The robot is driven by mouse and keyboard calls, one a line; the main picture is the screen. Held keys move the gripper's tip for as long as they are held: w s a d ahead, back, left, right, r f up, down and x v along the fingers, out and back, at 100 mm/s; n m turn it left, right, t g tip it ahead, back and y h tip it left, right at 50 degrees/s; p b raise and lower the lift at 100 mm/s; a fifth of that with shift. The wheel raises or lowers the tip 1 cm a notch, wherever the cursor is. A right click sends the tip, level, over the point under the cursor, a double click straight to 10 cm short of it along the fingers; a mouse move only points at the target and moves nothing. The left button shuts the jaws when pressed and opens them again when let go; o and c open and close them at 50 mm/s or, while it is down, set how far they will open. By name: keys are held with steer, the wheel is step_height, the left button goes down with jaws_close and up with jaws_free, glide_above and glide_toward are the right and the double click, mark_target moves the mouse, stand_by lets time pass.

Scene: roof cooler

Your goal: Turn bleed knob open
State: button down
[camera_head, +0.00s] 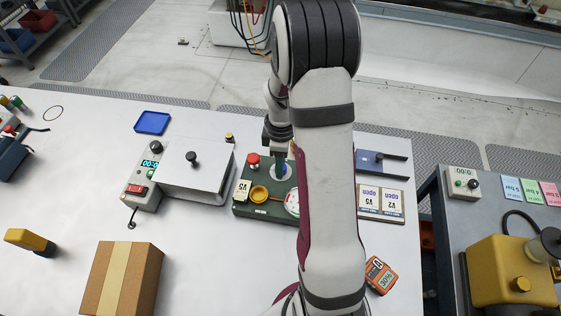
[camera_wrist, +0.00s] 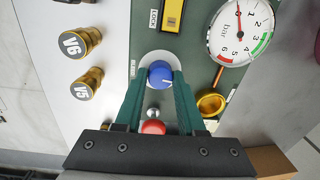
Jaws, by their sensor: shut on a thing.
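The bleed knob is a blue round knob with a white mark (camera_wrist: 161,73), set on a pale round plate on the green panel (camera_head: 240,209). My gripper (camera_wrist: 161,80) has its green fingers on either side of the blue knob and is shut on it. In the head view my gripper (camera_head: 281,165) is over the panel's back part, and my arm hides the panel's right side.
A grey box (camera_head: 192,178) is left; cards (camera_head: 381,203) are right. The front left table has free room.

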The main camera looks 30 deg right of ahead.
steer(key=m, duration=1.1)
steer(key=shift+m, duration=2.1)
steer(key=c, duration=0.5)
jaws_free()
steer(key=shift+s, duration=0.1)
